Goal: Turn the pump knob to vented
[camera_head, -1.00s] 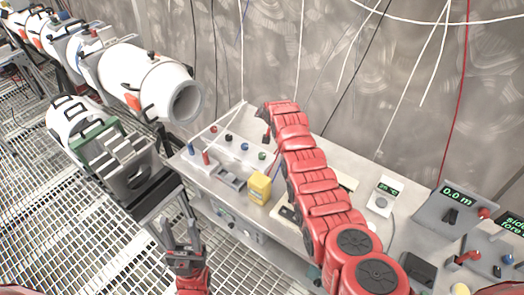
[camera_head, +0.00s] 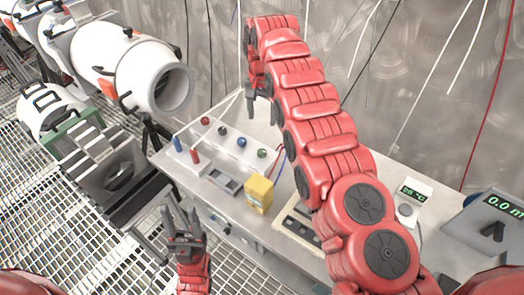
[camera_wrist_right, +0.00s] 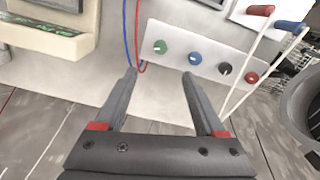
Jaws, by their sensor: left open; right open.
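A white panel on the bench carries a row of small knobs: red (camera_head: 204,120), black (camera_head: 222,130), blue (camera_head: 241,141) and green (camera_head: 262,152). The right wrist view shows the green (camera_wrist_right: 160,46), blue (camera_wrist_right: 195,58), black (camera_wrist_right: 225,68) and red (camera_wrist_right: 251,77) knobs. I cannot tell which is the pump knob; no label is readable. My right gripper (camera_head: 251,104) is open and empty, above and behind the row; in its wrist view its fingertips (camera_wrist_right: 158,76) are apart from the knobs. My left gripper (camera_head: 180,220) is open and empty in front of the bench.
A large white cylinder (camera_head: 128,70) is at the left. Thin cables hang along the steel wall (camera_head: 400,60).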

